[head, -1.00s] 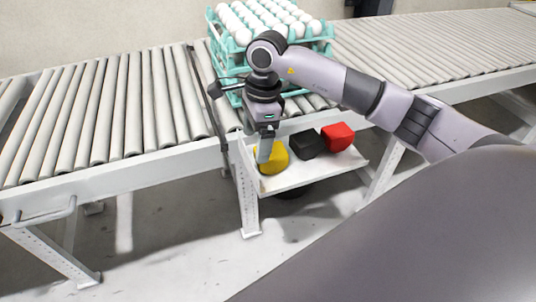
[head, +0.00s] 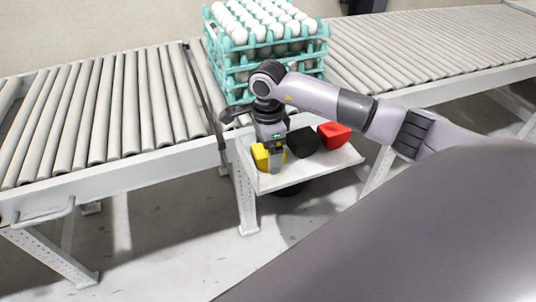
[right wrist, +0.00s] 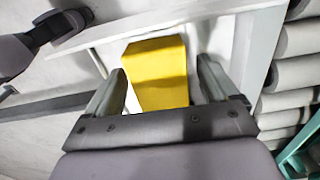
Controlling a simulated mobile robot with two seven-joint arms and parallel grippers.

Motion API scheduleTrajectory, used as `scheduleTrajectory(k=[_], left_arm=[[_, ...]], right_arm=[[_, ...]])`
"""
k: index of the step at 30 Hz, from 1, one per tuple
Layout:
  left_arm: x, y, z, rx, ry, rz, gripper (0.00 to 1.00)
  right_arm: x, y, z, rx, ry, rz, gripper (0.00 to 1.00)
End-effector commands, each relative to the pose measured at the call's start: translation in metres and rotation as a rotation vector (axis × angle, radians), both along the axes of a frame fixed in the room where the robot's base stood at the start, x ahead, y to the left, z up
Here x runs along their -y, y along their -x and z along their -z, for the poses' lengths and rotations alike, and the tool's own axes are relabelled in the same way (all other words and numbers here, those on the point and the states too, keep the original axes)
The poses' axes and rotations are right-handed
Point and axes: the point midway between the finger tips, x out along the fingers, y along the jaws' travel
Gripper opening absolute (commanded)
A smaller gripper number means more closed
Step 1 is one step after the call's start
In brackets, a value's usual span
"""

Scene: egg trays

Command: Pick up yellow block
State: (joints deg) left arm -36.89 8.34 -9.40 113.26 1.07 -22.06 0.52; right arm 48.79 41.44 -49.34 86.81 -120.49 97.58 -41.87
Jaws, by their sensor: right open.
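The yellow block (head: 262,156) sits on a small white shelf (head: 310,172) in front of the conveyor, at the shelf's left end. My right gripper (head: 275,166) points down at the block and hides part of it in the head view. In the right wrist view the yellow block (right wrist: 157,72) lies between the two open fingers of my right gripper (right wrist: 160,86), with a visible gap on at least the right side. I cannot tell whether the left finger touches it. My left gripper is not in view.
A black block (head: 303,142) and a red block (head: 334,134) sit on the same shelf, right of the yellow one. A roller conveyor (head: 100,115) runs behind. Stacked teal egg trays (head: 233,75) with white eggs stand on it behind my right arm.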

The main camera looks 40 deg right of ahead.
Motion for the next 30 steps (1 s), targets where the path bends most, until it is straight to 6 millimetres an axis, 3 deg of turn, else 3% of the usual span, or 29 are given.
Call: scheduleTrajectory(k=[1,7,9,20,25,30], left_arm=[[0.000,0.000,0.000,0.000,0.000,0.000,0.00],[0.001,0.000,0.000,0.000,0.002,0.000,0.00],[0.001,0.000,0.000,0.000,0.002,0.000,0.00],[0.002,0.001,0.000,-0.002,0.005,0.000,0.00],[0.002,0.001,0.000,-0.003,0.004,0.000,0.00],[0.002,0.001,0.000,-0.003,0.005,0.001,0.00]], right_arm=[[0.000,0.000,0.000,0.000,0.000,0.000,0.87],[0.000,0.000,0.000,0.000,-0.001,0.000,0.22],[-0.001,0.000,-0.001,0.002,-0.002,0.000,0.14],[-0.001,-0.001,-0.010,0.003,-0.002,0.000,0.14],[0.000,-0.001,-0.034,0.006,-0.002,-0.001,0.14],[0.000,-0.002,-0.079,0.009,-0.002,0.001,0.14]])
